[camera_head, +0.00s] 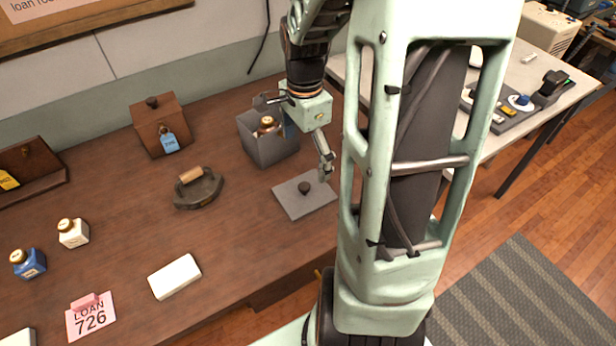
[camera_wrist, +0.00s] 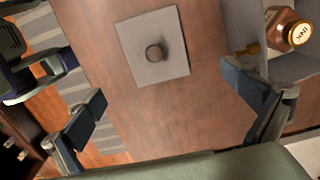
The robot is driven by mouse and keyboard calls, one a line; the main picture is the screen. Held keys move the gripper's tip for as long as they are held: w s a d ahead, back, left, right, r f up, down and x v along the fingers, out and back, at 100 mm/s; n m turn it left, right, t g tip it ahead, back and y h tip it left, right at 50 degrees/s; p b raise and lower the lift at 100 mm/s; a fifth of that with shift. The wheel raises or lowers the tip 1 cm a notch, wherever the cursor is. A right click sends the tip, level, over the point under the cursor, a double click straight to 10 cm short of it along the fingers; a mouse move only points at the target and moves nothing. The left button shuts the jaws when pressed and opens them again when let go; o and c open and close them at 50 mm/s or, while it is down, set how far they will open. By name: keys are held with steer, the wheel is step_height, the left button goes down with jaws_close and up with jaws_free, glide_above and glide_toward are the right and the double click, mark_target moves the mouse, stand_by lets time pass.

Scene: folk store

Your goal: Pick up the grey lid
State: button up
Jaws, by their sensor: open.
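The grey lid (camera_head: 292,205) is a flat square plate with a dark round knob (camera_head: 304,188) in its middle. It lies flat on the brown wooden table. In the wrist view the lid (camera_wrist: 138,65) lies ahead of the fingers, with its knob (camera_wrist: 156,52) facing the camera. My gripper (camera_head: 326,168) is above the table by the lid's far right side, apart from it. In the wrist view my gripper (camera_wrist: 165,105) has its two fingers wide apart with nothing between them.
An open grey box (camera_head: 270,148) holding a brown ink bottle (camera_head: 267,125) stands just behind the lid. A dark iron-like tool (camera_head: 198,188), a brown wooden box (camera_head: 161,125), small bottles (camera_head: 73,233) and a white block (camera_head: 174,276) are further left. Table left of the lid is clear.

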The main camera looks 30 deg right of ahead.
mark_target(304, 187)
steer(key=f, duration=1.1)
steer(key=shift+s+a, duration=0.35)
steer(key=shift+a, duration=0.05)
steer(key=shift+c, duration=0.4)
steer(key=shift+s, duration=0.1)
steer(key=c, duration=1.9)
steer(key=shift+a, duration=0.1)
steer(key=shift+c, duration=0.2)
